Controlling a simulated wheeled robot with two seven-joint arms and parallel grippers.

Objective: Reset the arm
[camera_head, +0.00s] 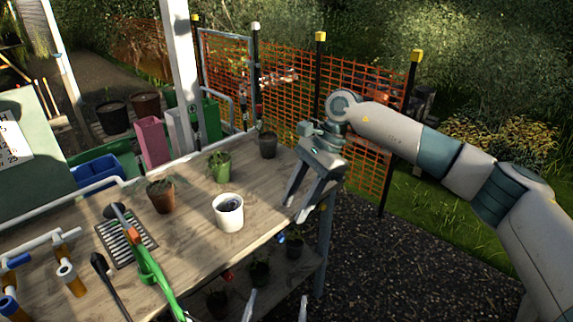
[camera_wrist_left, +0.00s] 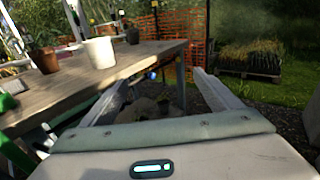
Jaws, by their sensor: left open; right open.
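My right gripper (camera_head: 297,211) reaches in from the right and points down at the right end of the wooden table (camera_head: 195,268). Its two fingers are apart with nothing between them. My left gripper (camera_head: 277,305) shows only as two fingertips at the bottom edge, in front of the table. In the left wrist view its fingers (camera_wrist_left: 163,78) are spread and empty, beside the table (camera_wrist_left: 130,62). The rest of the left arm is hidden from the head view.
A green-handled tool (camera_head: 150,268) lies at the front left. Plants sit on a shelf below. Gravel lies right of the table.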

